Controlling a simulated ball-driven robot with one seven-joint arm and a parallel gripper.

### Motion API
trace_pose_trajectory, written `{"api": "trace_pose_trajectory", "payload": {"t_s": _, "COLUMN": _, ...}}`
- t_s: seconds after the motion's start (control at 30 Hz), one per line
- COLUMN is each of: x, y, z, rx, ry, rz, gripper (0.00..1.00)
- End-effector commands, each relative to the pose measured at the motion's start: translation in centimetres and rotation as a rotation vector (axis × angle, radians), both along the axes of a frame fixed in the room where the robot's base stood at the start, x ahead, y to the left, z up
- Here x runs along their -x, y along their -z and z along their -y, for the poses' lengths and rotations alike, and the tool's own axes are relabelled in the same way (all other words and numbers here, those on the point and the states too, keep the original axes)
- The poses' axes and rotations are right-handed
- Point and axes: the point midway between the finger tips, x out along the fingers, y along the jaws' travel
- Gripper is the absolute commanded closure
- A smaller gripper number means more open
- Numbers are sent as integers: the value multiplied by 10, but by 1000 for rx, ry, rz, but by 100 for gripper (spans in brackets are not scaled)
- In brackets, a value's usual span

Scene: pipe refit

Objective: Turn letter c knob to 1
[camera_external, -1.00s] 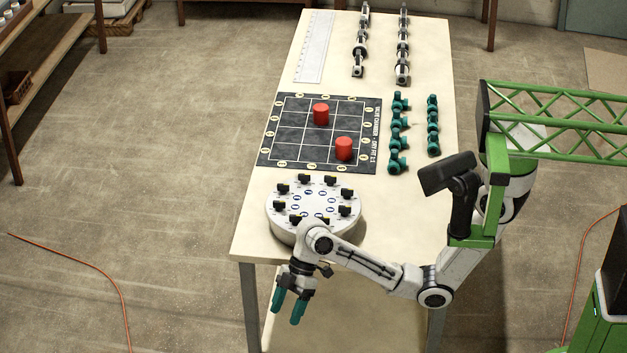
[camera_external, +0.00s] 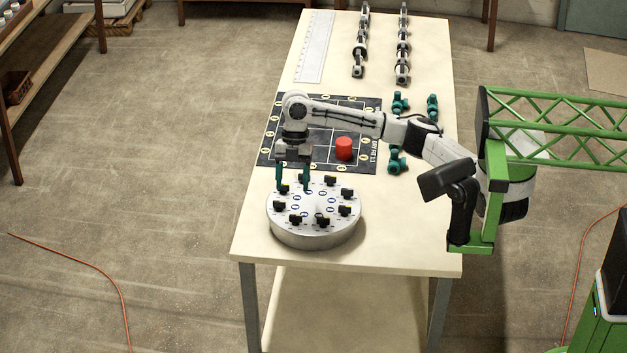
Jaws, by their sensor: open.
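A round grey dial unit (camera_external: 314,236) stands on the near left part of the table. Several black knobs with yellowish marks ring its top, and blue-ringed labels sit inside the ring. The letters are too small to read, so I cannot tell which knob is letter c. My gripper (camera_external: 293,188) has teal fingers pointing down at the far left part of the dial unit. It is open. One knob (camera_external: 283,189) shows close to the left finger. I cannot tell whether the fingers touch any knob.
A black grid board (camera_external: 264,161) lies behind the dial unit, with a red cylinder (camera_external: 344,148) on it; my arm covers part of the board. Teal fittings (camera_external: 433,105), grey fittings (camera_external: 403,50) and a white ruler (camera_external: 314,46) lie farther back. The near right tabletop (camera_external: 405,235) is clear.

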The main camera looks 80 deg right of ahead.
Motion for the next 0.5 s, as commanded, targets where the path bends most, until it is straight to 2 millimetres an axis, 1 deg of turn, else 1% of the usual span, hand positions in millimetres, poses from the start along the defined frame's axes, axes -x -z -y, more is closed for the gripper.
{"api": "trace_pose_trajectory", "payload": {"t_s": 0.03, "x": 5, "y": -5, "z": 11, "rx": 7, "ry": 5, "rz": -4, "gripper": 35}}
{"api": "trace_pose_trajectory", "payload": {"t_s": 0.1, "x": 9, "y": -7, "z": 19, "rx": 9, "ry": 5, "rz": -7, "gripper": 35}}
{"api": "trace_pose_trajectory", "payload": {"t_s": 0.23, "x": 11, "y": -3, "z": 19, "rx": 8, "ry": 4, "rz": -9, "gripper": 35}}
{"api": "trace_pose_trajectory", "payload": {"t_s": 0.37, "x": 11, "y": 13, "z": 13, "rx": 8, "ry": 3, "rz": -10, "gripper": 35}}
{"api": "trace_pose_trajectory", "payload": {"t_s": 0.5, "x": 11, "y": 37, "z": 2, "rx": 8, "ry": 3, "rz": -11, "gripper": 35}}
